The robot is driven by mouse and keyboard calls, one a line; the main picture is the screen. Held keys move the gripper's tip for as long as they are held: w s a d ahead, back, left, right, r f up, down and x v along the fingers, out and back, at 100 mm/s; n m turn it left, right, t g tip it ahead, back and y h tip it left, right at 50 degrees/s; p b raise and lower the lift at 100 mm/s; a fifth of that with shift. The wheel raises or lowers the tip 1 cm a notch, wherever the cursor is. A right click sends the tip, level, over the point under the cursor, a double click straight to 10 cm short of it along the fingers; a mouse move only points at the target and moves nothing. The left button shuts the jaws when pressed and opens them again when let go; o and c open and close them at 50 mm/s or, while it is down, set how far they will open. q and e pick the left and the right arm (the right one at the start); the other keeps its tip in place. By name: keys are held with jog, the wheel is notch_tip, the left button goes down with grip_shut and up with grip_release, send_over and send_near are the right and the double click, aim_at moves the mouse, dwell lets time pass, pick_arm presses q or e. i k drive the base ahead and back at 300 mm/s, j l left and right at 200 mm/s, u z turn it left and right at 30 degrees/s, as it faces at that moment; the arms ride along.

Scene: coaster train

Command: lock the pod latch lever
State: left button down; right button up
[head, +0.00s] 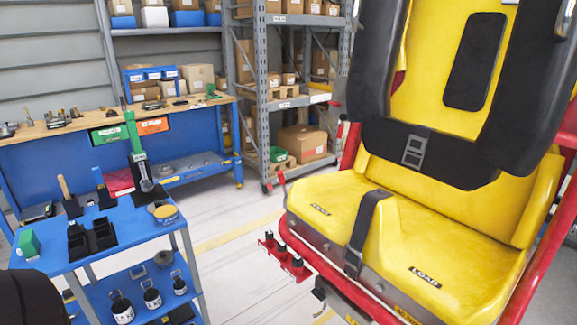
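The pod is a yellow seat (340,205) with a red frame at the right. A raised black restraint (405,150) with a buckle spans the seat back. A black belt strap (366,230) runs over the seat's front. A small red-tipped lever (282,180) stands up at the seat's left side; I cannot tell if it is the latch lever. A red bracket with black knobs (283,256) sits below the seat's left edge. Neither gripper is in view; a dark part, possibly of my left arm, shows at the bottom left corner.
A blue tool cart (125,235) with tools and black holders stands at left, with bottles on its lower shelf. A blue workbench (75,160) and grey shelving (262,100) with boxes stand behind. Grey floor (230,262) between cart and seat is free.

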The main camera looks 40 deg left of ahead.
aim_at(280, 173)
jog(key=j+z, duration=0.1)
jog(key=j, duration=1.6)
